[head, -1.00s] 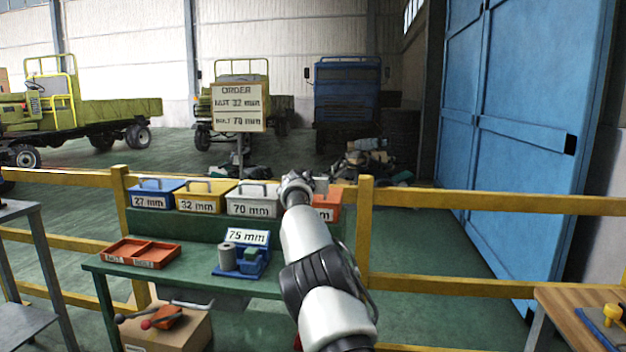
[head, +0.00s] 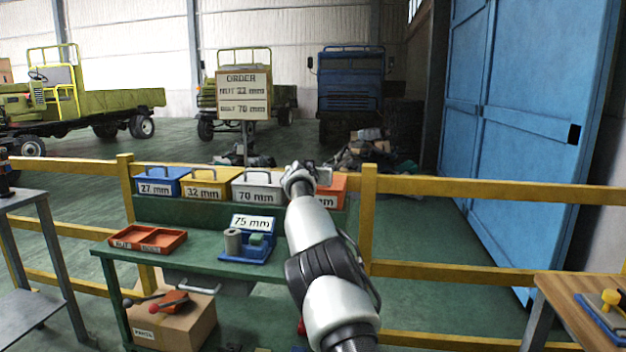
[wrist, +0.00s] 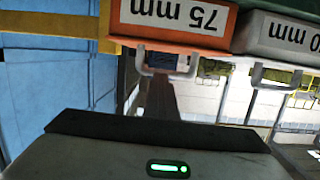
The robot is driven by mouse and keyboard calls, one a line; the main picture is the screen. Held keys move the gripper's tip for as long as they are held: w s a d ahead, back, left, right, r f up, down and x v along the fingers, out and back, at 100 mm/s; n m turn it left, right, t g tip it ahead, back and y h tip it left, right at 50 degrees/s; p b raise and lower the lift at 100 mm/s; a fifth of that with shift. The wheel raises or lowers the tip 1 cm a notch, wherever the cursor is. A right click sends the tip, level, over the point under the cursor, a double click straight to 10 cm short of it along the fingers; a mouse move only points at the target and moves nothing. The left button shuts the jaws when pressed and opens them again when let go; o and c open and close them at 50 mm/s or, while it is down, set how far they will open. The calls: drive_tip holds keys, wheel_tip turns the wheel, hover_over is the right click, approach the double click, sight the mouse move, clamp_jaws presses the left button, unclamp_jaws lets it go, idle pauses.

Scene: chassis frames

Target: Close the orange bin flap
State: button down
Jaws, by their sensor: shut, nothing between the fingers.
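The orange bin (head: 331,189) stands at the right end of the row of bins on the green bench, partly hidden behind my arm in the head view. In the wrist view, which is upside down, its orange front (wrist: 190,42) carries a "75 mm" label and a pale handle. I cannot tell how far its flap stands open. My gripper (head: 301,177) is shut and empty, close to the orange and grey bins in the head view. I cannot tell whether it touches either one. Its dark body fills the bottom of the wrist view; the fingertips are not clear there.
The grey 70 mm bin (head: 258,187) is left of the orange one, then the yellow (head: 209,183) and blue (head: 160,181) bins. A blue holder (head: 250,250) and a red tray (head: 147,239) sit lower on the bench. A yellow rail (head: 480,193) runs behind.

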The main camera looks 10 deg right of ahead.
drive_tip(key=s+a+f+b, duration=0.1)
drive_tip(key=s+a+b, duration=0.25)
drive_tip(key=s, duration=0.45)
drive_tip(key=s+d+f+m+g, duration=0.1)
drive_tip(key=s+d+m+g, duration=0.1)
drive_tip(key=s+d, duration=0.45)
drive_tip(key=s+d+f+m+g, duration=0.15)
drive_tip(key=s+d, duration=0.25)
drive_tip(key=s, duration=0.6)
drive_tip(key=s+a+f+n+g+y, duration=0.25)
drive_tip(key=s+a, duration=0.35)
drive_tip(key=s, duration=0.8)
drive_tip(key=s+a+f+n+g+y+p, duration=0.1)
drive_tip(key=s+a+f+n+y, duration=0.3)
drive_tip(key=s, duration=1)
drive_tip(key=s+a+n+g+h, duration=0.15)
drive_tip(key=s+a, duration=0.55)
drive_tip(key=s, duration=0.7)
wheel_tip(320, 180, up, 28)
drive_tip(key=y+p, duration=0.1)
drive_tip(key=p, duration=2.6)
drive_tip(key=shift+w+d+f, duration=0.2)
drive_tip(key=shift+d+f, duration=0.05)
drive_tip(key=shift+d, duration=0.05)
